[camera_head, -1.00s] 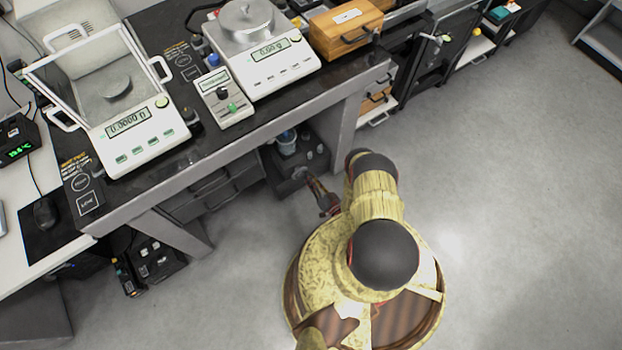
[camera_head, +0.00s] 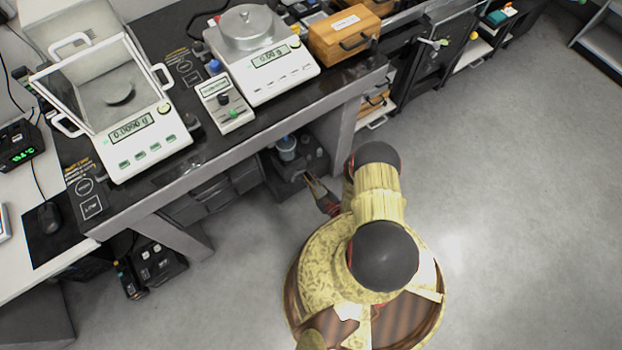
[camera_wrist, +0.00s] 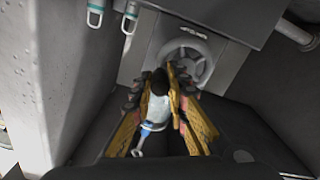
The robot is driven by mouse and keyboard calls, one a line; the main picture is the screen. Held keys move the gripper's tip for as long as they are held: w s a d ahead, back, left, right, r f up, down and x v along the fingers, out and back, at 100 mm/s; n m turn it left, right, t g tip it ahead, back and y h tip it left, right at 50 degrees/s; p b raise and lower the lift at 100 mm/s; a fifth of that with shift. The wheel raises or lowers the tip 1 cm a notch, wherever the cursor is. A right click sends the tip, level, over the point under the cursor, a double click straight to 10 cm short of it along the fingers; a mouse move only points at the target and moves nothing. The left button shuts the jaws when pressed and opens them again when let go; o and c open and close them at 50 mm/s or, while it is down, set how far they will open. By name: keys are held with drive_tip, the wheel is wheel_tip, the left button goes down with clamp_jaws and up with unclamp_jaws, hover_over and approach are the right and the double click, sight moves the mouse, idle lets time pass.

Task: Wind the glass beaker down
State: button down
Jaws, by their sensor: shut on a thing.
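A dark unit (camera_head: 283,187) stands on the floor under the bench in the head view. A small clear, bluish vessel (camera_head: 287,146), apparently the glass beaker, is on its upper left part. My gripper (camera_head: 309,179) reaches the front of this unit from below right. In the wrist view my gripper (camera_wrist: 158,85) has its yellow fingers closed around a dark knob-like end (camera_wrist: 160,82) with a pale body and blue band below it. A grey spoked wheel (camera_wrist: 187,62) shows just behind the fingertips. The exact grip contact is partly hidden by the fingers.
The bench (camera_head: 225,158) overhangs the unit, with a leg (camera_head: 343,130) to its right. Balances (camera_head: 150,143) and (camera_head: 275,72) and a wooden box (camera_head: 345,30) stand on top. Open grey floor (camera_head: 520,220) lies to the right.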

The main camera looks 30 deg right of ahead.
sight(300, 174)
drive_tip(key=n, duration=0.1)
drive_tip(key=a+r+n, duration=0.1)
drive_tip(key=n, duration=0.1)
drive_tip(key=shift+s+n, duration=0.1)
drive_tip(key=shift+n, duration=0.2)
drive_tip(key=n, duration=0.2)
drive_tip(key=a+n, duration=0.1)
drive_tip(key=n, duration=0.2)
drive_tip(key=a+n+p, duration=0.1)
drive_tip(key=n, duration=0.1)
drive_tip(key=shift+a+r, duration=0.1)
drive_tip(key=shift+r, duration=0.15)
drive_tip(key=shift+n, duration=0.4)
drive_tip(key=c, duration=1.7)
unclamp_jaws()
drive_tip(key=shift+c, duration=0.2)
drive_tip(key=shift+r, duration=0.15)
